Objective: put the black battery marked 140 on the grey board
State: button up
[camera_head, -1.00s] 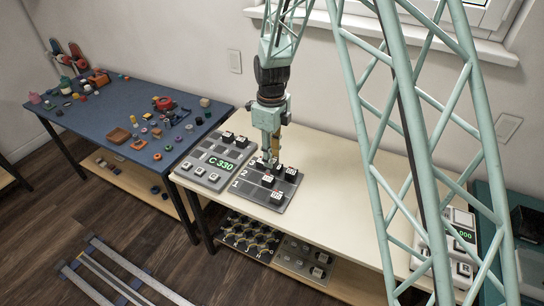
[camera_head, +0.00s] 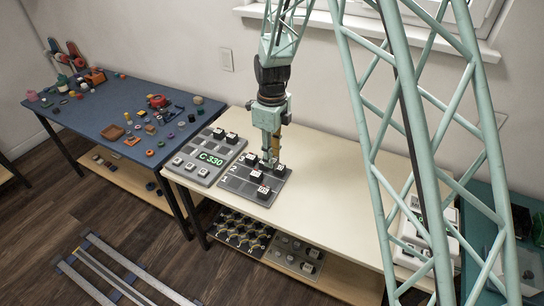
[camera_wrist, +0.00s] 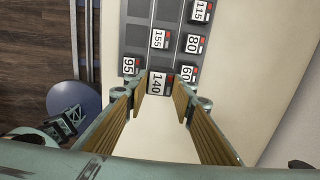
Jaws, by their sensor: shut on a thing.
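My gripper (camera_head: 270,158) is shut on the black battery marked 140 (camera_wrist: 158,84), which shows its white label between the fingertips (camera_wrist: 163,80) in the wrist view. It is at the edge of a dark tray (camera_head: 243,184) with rows numbered 1, 2 and 3. I cannot tell whether the battery is clear of the tray. The grey board (camera_head: 219,170), with a green "C 330" display, lies left of the tray and holds several black and grey pieces. My gripper is right of the board, not over it.
Other batteries stand on the tray, marked 95 (camera_wrist: 130,65), 155 (camera_wrist: 159,39), 60 (camera_wrist: 187,73) and 80 (camera_wrist: 194,44). A blue table (camera_head: 90,120) with many small objects stands at the left.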

jog(key=shift+f, duration=0.2)
jog(key=shift+f+b, duration=2.15)
jog(key=shift+f, duration=2.15)
jog(key=shift+f, duration=0.5)
jog(key=o, duration=1)
jog(key=shift+c, duration=0.2)
jog(key=shift+r, duration=0.1)
